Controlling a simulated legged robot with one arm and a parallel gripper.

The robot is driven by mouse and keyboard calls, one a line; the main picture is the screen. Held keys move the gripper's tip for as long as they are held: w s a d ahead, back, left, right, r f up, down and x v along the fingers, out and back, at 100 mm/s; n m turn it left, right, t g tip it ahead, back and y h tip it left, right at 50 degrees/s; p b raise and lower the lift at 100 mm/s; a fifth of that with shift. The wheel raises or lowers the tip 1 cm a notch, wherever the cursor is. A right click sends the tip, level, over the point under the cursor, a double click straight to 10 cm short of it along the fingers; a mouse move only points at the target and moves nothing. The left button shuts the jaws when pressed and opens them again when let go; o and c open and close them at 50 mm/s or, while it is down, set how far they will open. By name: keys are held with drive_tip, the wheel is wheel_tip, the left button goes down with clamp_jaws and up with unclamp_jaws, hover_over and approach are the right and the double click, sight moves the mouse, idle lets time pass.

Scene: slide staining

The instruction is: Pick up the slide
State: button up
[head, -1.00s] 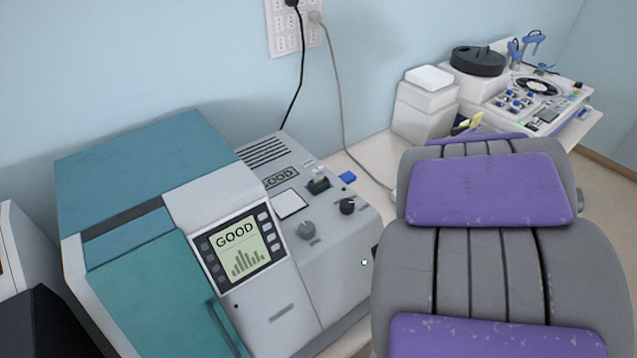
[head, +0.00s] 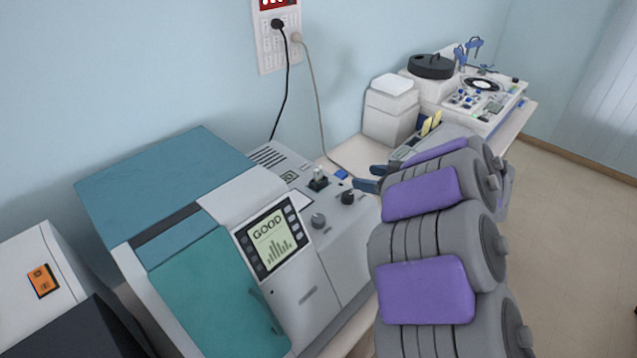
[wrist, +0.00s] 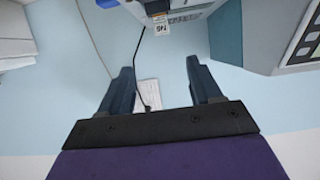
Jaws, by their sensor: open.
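A small pale upright piece, which looks like the slide (head: 319,172), stands in a dark holder on top of the grey machine (head: 335,250). In the wrist view a small pale piece with dark lettering, likely the same slide (wrist: 162,31), shows at the top middle, beyond the fingertips. My gripper (head: 366,179) is to the right of the slide, with its dark blue fingers pointing left towards it. In the wrist view my gripper (wrist: 160,70) is open, with nothing held between the fingers.
A blue block (head: 341,174) and a black knob (head: 347,198) sit close to the slide. The teal-lidded unit (head: 165,190) rises to the left. Yellow-topped pieces (head: 430,123), a white box (head: 391,108) and a turntable-like device (head: 483,86) stand farther back.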

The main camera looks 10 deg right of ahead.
drive_tip(key=b, duration=0.2)
approach(320, 171)
drive_tip(key=x, duration=0.2)
drive_tip(key=shift+w+a, duration=0.3)
drive_tip(key=shift+w, duration=0.05)
drive_tip(key=shift+f+b+x, duration=0.15)
drive_tip(key=shift+b+x, duration=0.1)
drive_tip(key=shift+x, duration=1.35)
drive_tip(key=shift+f+b+x, duration=0.1)
drive_tip(key=shift+b+x, duration=0.15)
drive_tip(key=shift+x, duration=1.35)
drive_tip(key=shift+s, duration=0.1)
drive_tip(key=shift+c, duration=0.2)
drive_tip(key=shift+d, duration=0.1)
clamp_jaws()
drive_tip(key=shift+r, duration=0.15)
